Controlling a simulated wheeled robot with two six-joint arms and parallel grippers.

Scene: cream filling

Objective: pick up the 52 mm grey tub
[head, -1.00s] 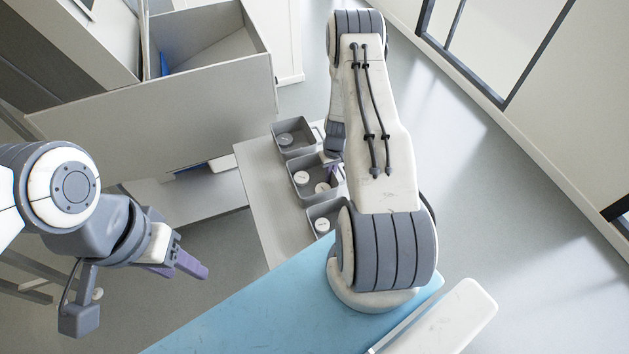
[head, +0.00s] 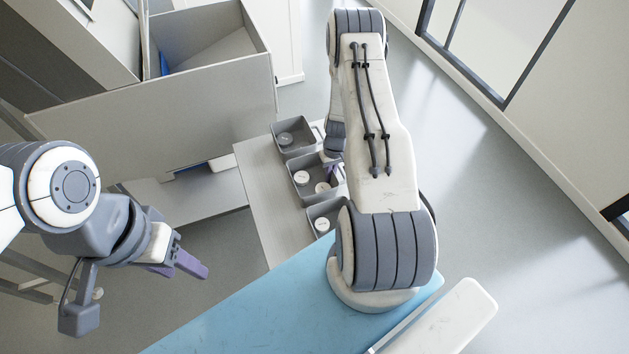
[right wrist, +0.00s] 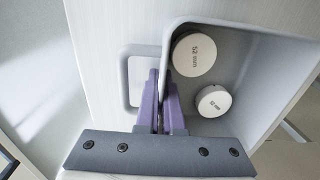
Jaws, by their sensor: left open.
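The grey tub (head: 313,198) is an open rectangular box, the middle one of three in the head view. Two white round pieces lie in it. In the right wrist view the tub (right wrist: 240,65) has a loop handle (right wrist: 125,80) on its side, and one white piece (right wrist: 194,54) reads "52 mm". My right gripper (right wrist: 162,75) has its purple fingers close together at the handle-side wall, one inside the tub and one in the handle loop. It looks shut on that wall. In the head view my right arm partly covers this gripper. My left gripper (head: 184,268) is open and empty, far left of the tubs.
A grey tub (head: 295,137) stands behind and another (head: 323,219) in front, partly hidden by my arm. All stand on a pale narrow table (head: 262,185). A large grey bin (head: 150,125) is to the left. Open floor lies to the right.

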